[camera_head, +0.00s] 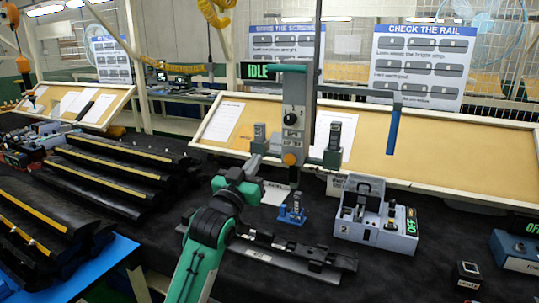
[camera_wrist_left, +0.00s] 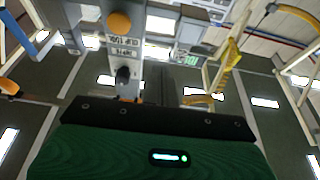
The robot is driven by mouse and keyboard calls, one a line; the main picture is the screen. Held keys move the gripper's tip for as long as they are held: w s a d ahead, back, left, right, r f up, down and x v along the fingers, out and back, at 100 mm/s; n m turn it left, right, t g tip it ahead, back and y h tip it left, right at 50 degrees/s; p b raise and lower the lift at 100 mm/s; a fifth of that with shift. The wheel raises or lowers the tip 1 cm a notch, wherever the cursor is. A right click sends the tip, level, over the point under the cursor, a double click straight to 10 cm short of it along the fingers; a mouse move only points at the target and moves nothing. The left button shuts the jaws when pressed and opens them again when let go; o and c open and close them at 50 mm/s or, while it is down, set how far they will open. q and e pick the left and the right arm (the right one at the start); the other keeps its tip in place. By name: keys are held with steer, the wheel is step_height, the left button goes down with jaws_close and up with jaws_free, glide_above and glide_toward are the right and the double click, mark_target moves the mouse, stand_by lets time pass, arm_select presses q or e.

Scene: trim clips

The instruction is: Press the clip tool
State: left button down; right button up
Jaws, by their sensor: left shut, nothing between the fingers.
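The clip tool (camera_head: 297,95) is a grey upright column with a dark knob, an orange round part at its lower end and two dark side posts. Its sign (camera_head: 258,71) reads IDLE. A small blue fixture (camera_head: 292,213) stands below it. My left gripper (camera_head: 252,168) is shut and empty, just left of the tool's lower end; I cannot tell whether it touches. The left wrist view looks up at the tool's orange part (camera_wrist_left: 120,22) and label; the fingertips are not clear there. My right gripper is not in view.
A dark rail (camera_head: 275,262) lies in front of the tool. A grey device (camera_head: 376,232) marked 2 and OFF stands to the right. Several dark trim strips (camera_head: 110,170) lie at left. A blue bar (camera_head: 393,128) hangs at right.

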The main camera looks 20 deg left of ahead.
arm_select(q)
steer(key=shift+r, duration=0.1)
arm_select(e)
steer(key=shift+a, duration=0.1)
